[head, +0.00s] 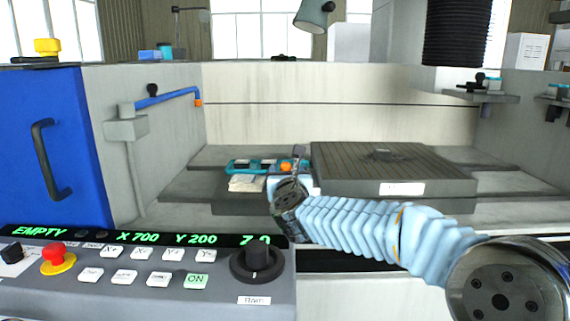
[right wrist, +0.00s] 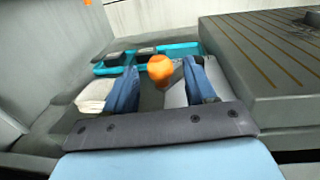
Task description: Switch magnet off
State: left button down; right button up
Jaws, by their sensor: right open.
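A grooved grey block (head: 350,165), which looks like the magnetic chuck, sits on the machine bed with a white label on its front face; the label is too small to read. An orange ball-shaped knob (head: 285,166) shows at the chuck's left side, and it also shows in the right wrist view (right wrist: 160,68). My right gripper (head: 287,178) is open, its two blue fingers to the left and right of the knob in the right wrist view (right wrist: 160,78). Contact with the knob cannot be told. The knob's lower part is hidden. My left gripper is out of view.
A teal tray (head: 237,167) with dark pieces lies behind the knob, and a pale cloth-like item (head: 247,184) lies left of it. A control panel (head: 200,285) with buttons and a dial stands in front left. A blue-and-orange pipe (head: 168,97) juts from the left wall.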

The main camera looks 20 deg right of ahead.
jog(key=shift+w+d, duration=0.15)
jog(key=shift+w, duration=0.5)
jog(key=shift+w+d, duration=0.15)
jog(key=shift+w, duration=0.5)
grip_shut()
